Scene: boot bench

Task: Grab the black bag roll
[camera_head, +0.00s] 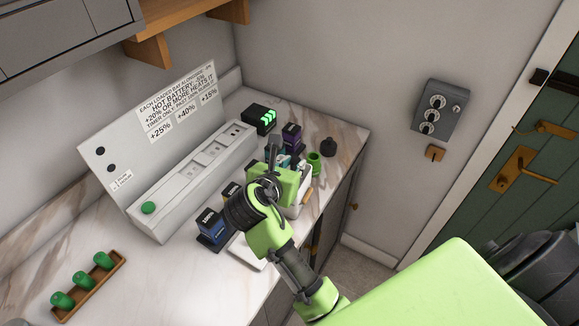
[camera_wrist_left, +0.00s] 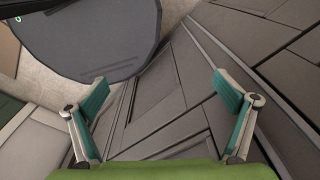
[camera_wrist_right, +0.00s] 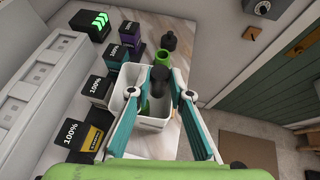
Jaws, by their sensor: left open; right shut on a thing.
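In the right wrist view, a black roll (camera_wrist_right: 160,80) sits between the fingertips of my right gripper (camera_wrist_right: 162,77), which is shut on it. The roll is over a white bin (camera_wrist_right: 155,124); the fingers hide part of it, and I cannot tell whether it touches the bin. In the head view my right gripper (camera_head: 277,163) is at the bin, and its own wrist hides the roll. My left gripper (camera_wrist_left: 160,88) is open and empty in the left wrist view, above a grey patterned surface.
A green cylinder (camera_head: 314,161) and a dark knobbed object (camera_head: 328,147) stand behind the bin. Several labelled batteries (camera_head: 212,226) line the marble counter beside the grey charging panel (camera_head: 150,125). A wooden tray (camera_head: 90,287) holds green cylinders. A green door (camera_head: 530,160) is at right.

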